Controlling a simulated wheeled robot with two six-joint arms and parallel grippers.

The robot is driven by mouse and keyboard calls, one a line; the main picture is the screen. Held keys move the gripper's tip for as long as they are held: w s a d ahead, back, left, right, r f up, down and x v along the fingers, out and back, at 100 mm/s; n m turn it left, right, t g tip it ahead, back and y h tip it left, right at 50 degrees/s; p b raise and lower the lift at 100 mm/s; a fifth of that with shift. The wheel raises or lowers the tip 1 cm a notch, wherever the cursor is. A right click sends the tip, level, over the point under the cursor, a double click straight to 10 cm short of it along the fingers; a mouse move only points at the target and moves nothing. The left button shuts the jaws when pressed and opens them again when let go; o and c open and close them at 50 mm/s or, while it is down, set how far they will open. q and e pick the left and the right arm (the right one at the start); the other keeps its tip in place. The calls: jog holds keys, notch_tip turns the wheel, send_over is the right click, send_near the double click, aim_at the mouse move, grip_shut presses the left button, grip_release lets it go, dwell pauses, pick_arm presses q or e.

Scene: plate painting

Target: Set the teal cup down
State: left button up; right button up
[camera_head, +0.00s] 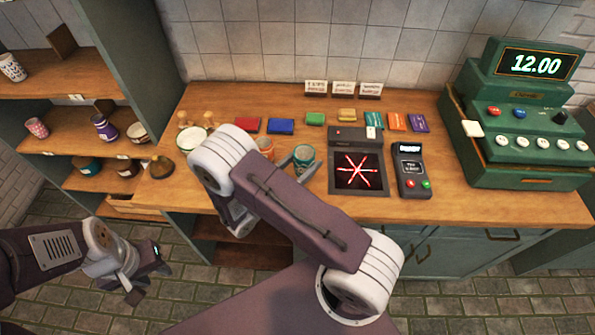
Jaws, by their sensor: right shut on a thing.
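My right arm hides much of the gripper and the cup's lower part. I cannot tell whether the cup's base touches the counter. My left gripper (148,283) is empty, low over the floor at the left, with its fingers apart.
The scanner (357,187), card terminal (411,169) and green cash register (522,120) stand to the right. Small coloured packets line the back. A shelf (85,135) with cups is at the left.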

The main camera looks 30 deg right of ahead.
aim_at(299, 172)
jog(key=shift+w+a+f, duration=0.55)
jog(key=shift+f, duration=0.05)
notch_tip(299, 172, down, 4)
jog(key=shift+a+r, duration=0.1)
jog(key=shift+r, duration=0.05)
jog(key=shift+f, duration=0.25)
jog(key=o, duration=1.6)
